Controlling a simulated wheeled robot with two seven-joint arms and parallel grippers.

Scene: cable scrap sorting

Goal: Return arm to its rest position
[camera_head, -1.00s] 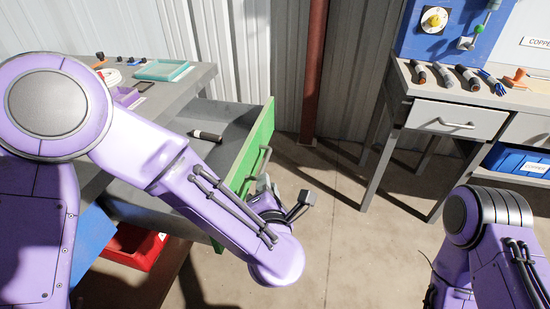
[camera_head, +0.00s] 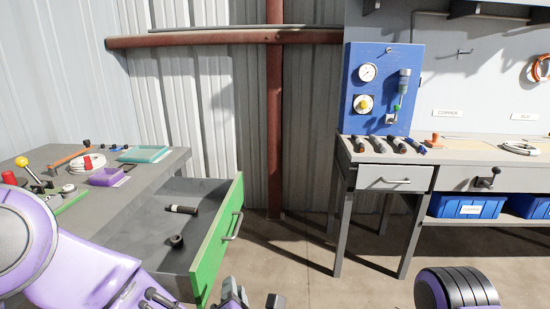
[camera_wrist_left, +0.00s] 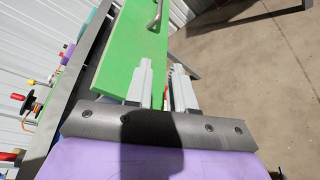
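My left gripper (camera_head: 232,296) is at the bottom edge of the head view, beside the green drawer front (camera_head: 217,245), partly cut off. In the left wrist view its two fingers (camera_wrist_left: 166,88) stand apart with nothing between them. The drawer handle (camera_wrist_left: 154,14) is beyond the fingertips and clear of them; it also shows in the head view (camera_head: 232,226). My left arm fills the lower left. Of my right arm only a dark ribbed joint and a purple part show at the lower right; its gripper is out of view.
The drawer is pulled open, with a dark cylinder (camera_head: 182,209) and a small dark round piece (camera_head: 177,241) inside. A right bench (camera_head: 465,158) holds several cable pieces. Floor between is clear.

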